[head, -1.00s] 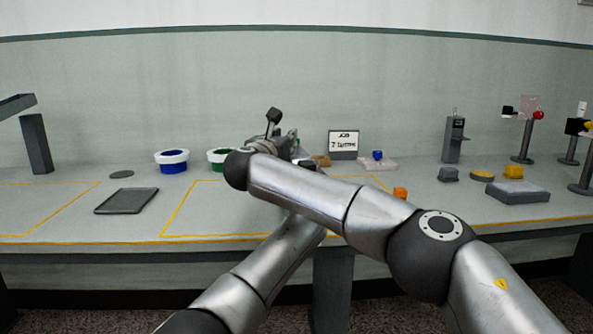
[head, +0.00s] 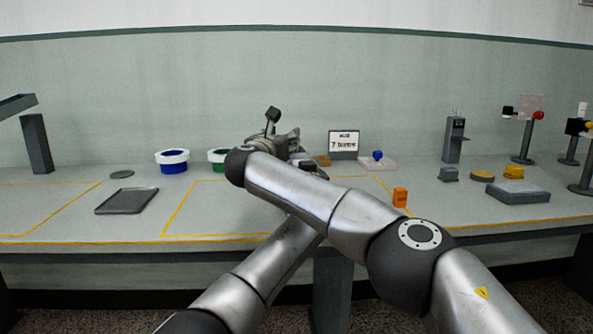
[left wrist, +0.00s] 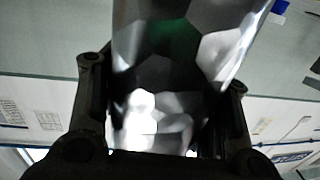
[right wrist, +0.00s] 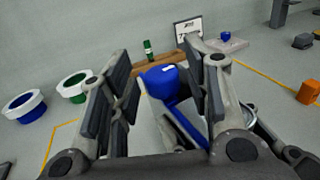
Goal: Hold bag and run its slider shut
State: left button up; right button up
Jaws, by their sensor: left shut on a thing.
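The bag (left wrist: 182,45) looks shiny and translucent in the left wrist view, with a faint green patch showing on it. My left gripper (left wrist: 165,77) is shut on it, with a finger at each side. In the right wrist view my right gripper (right wrist: 157,55) is open, its fingers spread well apart. A blue piece with a white mark (right wrist: 162,76) shows beyond and between the fingers, with grey surfaces beside it. I cannot tell whether that piece is the slider. In the head view my crossing arms hide the bag and most of both grippers.
A wooden block (right wrist: 150,70) and a small green bottle (right wrist: 148,47) stand beyond my right gripper. Blue (head: 172,161) and green (head: 218,158) tubs are at left. A sign (head: 344,144) stands behind. An orange block (head: 400,197) sits right of my arm. The front left table is mostly clear.

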pick_arm(q)
jog(key=shift+f, duration=0.2)
pick_arm(e)
jog(key=shift+s, duration=0.1)
jog(key=v, duration=1.2)
pick_arm(q)
jog(key=o, duration=1.6)
jog(key=shift+w, duration=0.1)
jog(key=shift+r, duration=0.1)
